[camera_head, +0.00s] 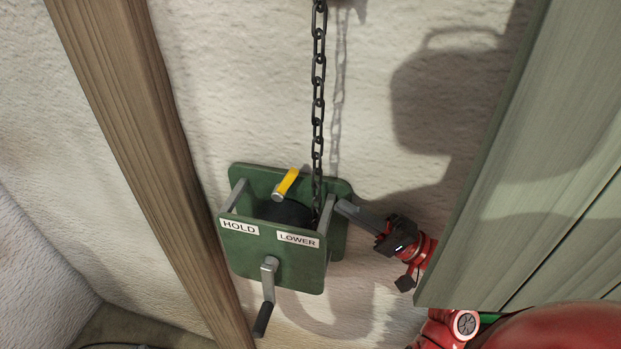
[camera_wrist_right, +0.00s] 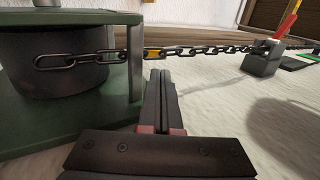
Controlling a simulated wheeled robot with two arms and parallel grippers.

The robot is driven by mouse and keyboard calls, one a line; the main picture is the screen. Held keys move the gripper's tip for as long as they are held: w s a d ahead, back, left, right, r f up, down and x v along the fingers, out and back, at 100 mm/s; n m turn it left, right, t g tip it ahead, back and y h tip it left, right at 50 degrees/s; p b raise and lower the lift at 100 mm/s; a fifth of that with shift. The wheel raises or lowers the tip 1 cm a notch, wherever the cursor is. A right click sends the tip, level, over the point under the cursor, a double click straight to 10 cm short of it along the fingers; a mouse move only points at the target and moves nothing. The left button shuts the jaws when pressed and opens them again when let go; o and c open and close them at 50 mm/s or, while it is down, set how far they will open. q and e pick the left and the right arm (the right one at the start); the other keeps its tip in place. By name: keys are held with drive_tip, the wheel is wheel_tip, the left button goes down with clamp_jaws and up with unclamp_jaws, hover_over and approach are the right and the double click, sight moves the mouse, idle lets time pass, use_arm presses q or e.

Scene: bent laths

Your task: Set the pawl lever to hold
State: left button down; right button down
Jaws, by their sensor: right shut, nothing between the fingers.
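The pawl lever (camera_head: 287,182) is a short yellow handle on a grey pivot at the top of a green winch (camera_head: 272,270). It leans up and to the right, on the LOWER side. A HOLD label (camera_head: 239,227) is on the left of the winch front and a LOWER label (camera_head: 298,240) on the right. My right gripper (camera_head: 345,208) is shut and empty at the winch's right side, right of and below the lever. In the right wrist view its closed fingers (camera_wrist_right: 162,90) point along the winch's edge, near the chain. My left gripper is out of view.
A dark chain (camera_head: 318,90) rises from the winch drum (camera_head: 286,212) along the rough white wall. A crank (camera_head: 268,285) hangs at the winch front. A wooden post (camera_head: 140,120) stands at left; a grey-green panel (camera_head: 540,170) covers the right side.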

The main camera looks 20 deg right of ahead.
sight(295, 178)
drive_tip(key=p+x, duration=0.3)
drive_tip(key=x, duration=0.5)
drive_tip(key=shift+w, duration=0.25)
drive_tip(key=shift+w+a+r+p, duration=0.15)
drive_tip(key=shift+p, duration=0.2)
